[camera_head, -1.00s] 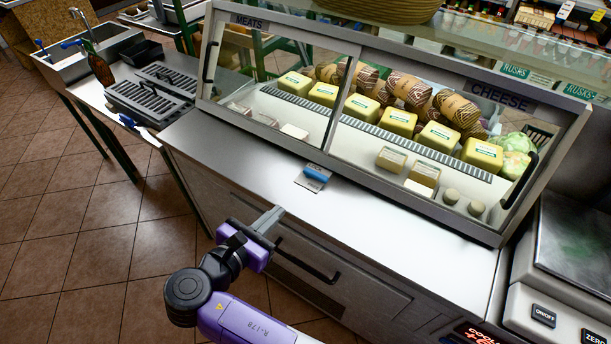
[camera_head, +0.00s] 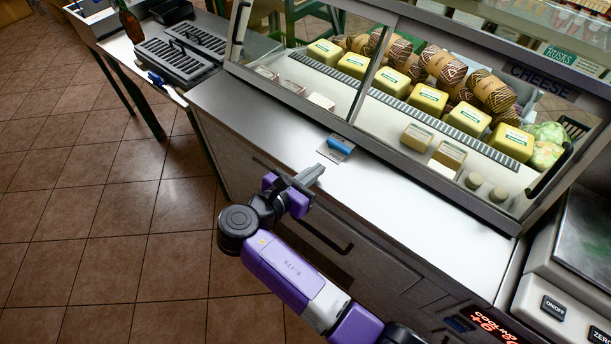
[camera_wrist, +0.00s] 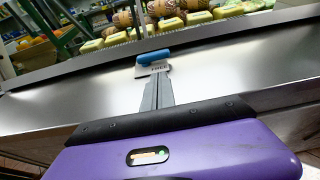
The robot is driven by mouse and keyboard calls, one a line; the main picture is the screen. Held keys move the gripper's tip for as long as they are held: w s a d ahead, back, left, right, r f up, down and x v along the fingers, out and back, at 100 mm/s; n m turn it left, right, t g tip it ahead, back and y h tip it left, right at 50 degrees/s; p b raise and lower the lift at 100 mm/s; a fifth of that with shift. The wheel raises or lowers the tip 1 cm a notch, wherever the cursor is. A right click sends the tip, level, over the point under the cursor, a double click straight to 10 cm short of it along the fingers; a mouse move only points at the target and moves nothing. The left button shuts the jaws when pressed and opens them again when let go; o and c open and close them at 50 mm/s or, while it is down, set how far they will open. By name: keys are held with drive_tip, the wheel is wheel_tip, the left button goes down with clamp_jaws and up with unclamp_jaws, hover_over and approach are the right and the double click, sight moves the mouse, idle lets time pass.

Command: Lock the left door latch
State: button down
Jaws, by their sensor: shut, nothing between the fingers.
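A small blue latch handle (camera_head: 340,145) lies across a grey plate on the steel counter, in front of the glass display case. In the wrist view the blue handle (camera_wrist: 153,56) is straight ahead, and lettering on the plate (camera_wrist: 158,68) below it seems to read "FREE". My gripper (camera_head: 314,172) is shut and empty, at the counter's front edge, just short of the latch. In the wrist view its fingertips (camera_wrist: 158,82) point at the plate; whether they touch it I cannot tell. The case's two glass doors appear closed.
The display case holds yellow packs (camera_head: 427,99) and patterned rolls behind glass. A black bar handle (camera_head: 322,232) is on the counter's front below my arm. A scale (camera_head: 560,290) stands at right. The counter top (camera_head: 410,200) right of the latch is clear.

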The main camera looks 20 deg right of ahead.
sight(340, 151)
drive_tip(key=x, duration=0.5)
drive_tip(key=r+x, duration=0.1)
drive_tip(key=x, duration=0.1)
drive_tip(key=shift+w+d+p, duration=0.2)
drive_tip(key=shift+d+p, duration=0.05)
drive_tip(key=shift+p, duration=0.05)
